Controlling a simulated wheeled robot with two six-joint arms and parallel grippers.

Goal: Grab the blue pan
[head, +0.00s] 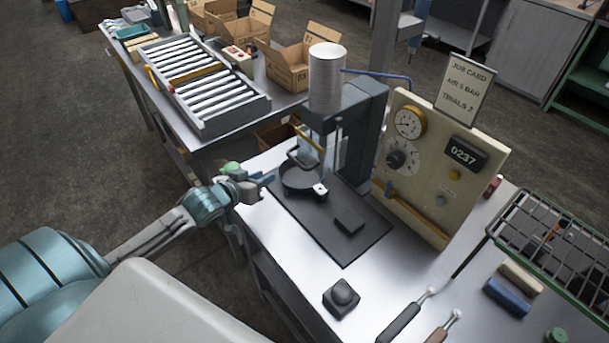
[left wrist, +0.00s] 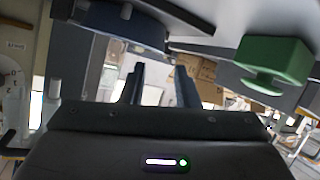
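A dark, round, shallow pan (head: 300,181) sits under the press head on the black mat; its colour reads nearly black, so I cannot tell for sure that it is the blue pan. My left gripper (head: 268,180) is just left of the pan, over the left edge of the table, and appears apart from it. In the left wrist view its two dark fingers (left wrist: 160,88) are spread with a gap and nothing between them. A dark blue part (left wrist: 120,25) shows at the top there, and I cannot tell what it is. My right gripper is not in view.
The press (head: 327,80) and gauge panel (head: 440,160) stand behind and right of the pan. A black block (head: 349,221) lies on the mat (head: 335,245). A green block (left wrist: 275,62) shows in the left wrist view.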

